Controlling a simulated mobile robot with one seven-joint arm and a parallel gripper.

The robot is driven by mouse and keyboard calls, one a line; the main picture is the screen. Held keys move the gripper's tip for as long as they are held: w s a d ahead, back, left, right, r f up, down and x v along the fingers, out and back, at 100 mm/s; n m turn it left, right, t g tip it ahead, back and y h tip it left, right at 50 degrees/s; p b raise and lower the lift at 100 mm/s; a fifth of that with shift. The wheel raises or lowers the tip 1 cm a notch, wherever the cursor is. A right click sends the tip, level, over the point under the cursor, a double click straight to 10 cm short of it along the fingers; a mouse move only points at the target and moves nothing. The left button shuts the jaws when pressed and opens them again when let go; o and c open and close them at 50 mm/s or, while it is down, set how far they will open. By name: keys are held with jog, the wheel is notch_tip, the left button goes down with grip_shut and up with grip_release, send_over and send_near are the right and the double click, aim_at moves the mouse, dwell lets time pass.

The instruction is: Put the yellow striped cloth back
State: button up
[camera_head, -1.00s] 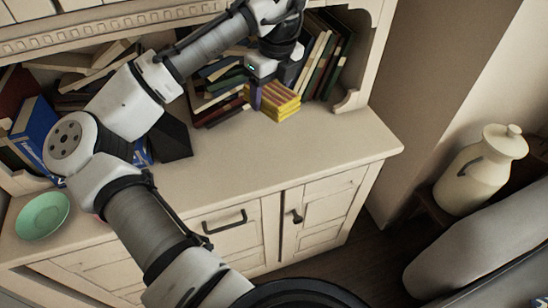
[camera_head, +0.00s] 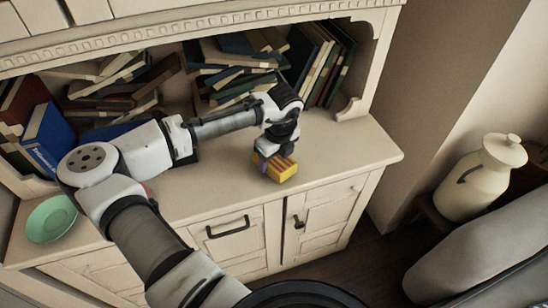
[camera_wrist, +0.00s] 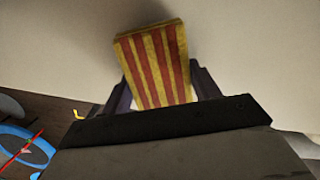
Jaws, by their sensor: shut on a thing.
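The yellow striped cloth (camera_head: 282,170) is a folded block with red-brown stripes. My gripper (camera_head: 271,163) is shut on it, above the front part of the cream counter (camera_head: 345,150). In the wrist view the cloth (camera_wrist: 157,62) stands out between the two fingers of my gripper (camera_wrist: 162,88), tilted a little. I cannot tell whether its underside touches the counter.
Books (camera_head: 325,60) lean and lie in piles on the shelf behind. A green bowl (camera_head: 50,218) stands at the counter's left end. The counter right of the cloth is clear. A cream lidded jug (camera_head: 485,175) stands off to the right.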

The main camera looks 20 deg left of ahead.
aim_at(279, 160)
jog(key=shift+f, duration=0.45)
jog(key=shift+f, duration=0.1)
jog(key=o, duration=0.9)
jog(key=shift+o, duration=0.2)
notch_tip(279, 160, up, 12)
jog(key=s+d+b, duration=0.1)
jog(key=b, duration=0.1)
jog(key=shift+d, duration=0.25)
jog(key=shift+d, duration=0.1)
